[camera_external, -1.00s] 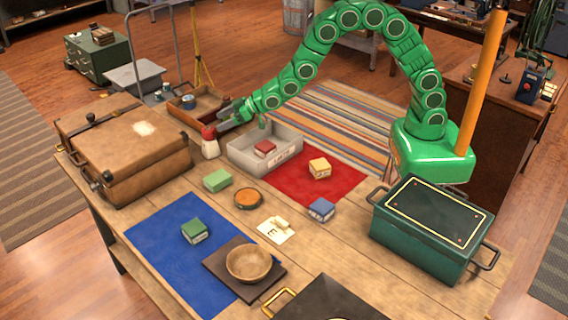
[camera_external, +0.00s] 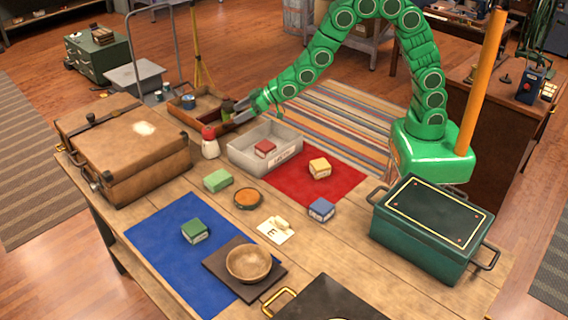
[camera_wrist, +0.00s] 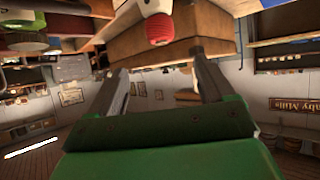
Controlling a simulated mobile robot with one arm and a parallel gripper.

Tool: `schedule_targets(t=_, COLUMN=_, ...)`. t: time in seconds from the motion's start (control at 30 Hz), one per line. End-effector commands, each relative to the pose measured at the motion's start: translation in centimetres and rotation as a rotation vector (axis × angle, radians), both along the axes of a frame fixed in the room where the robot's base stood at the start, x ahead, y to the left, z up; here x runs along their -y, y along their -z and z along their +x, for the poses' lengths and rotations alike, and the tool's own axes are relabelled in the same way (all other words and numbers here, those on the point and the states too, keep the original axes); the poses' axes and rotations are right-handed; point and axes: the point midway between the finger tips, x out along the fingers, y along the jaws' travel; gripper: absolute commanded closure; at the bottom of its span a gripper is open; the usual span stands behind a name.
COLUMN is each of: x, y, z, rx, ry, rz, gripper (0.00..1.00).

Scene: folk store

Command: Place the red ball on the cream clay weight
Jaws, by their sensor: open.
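The red ball (camera_external: 208,132) rests on top of the cream clay weight (camera_external: 210,149), at the back of the table beside the suitcase. My gripper (camera_external: 220,127) is open just right of the ball, its fingers pointing left. In the external view I cannot tell whether a fingertip touches the ball. In the wrist view, which looks upside down, the red ball (camera_wrist: 159,28) shows against the cream weight (camera_wrist: 154,6), beyond the tips of the two spread fingers (camera_wrist: 159,72). Nothing is between the fingers.
A grey bin (camera_external: 245,160) with a red block stands close right of the weight. A brown suitcase (camera_external: 130,160) is to the left, a wooden tray (camera_external: 185,117) behind.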

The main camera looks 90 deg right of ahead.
Motion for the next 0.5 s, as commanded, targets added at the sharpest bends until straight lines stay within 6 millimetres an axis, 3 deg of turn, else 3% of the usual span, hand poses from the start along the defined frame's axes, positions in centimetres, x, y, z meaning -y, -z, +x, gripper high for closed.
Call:
schedule_targets(t=0.27, x=1.0, y=-2.6, z=-6.4, rx=-0.189, ry=0.016, rz=-0.016, gripper=0.18)
schedule_targets(t=0.5, x=1.9, y=-4.2, z=-13.2, rx=-0.367, ry=0.028, rz=-0.029, gripper=0.18)
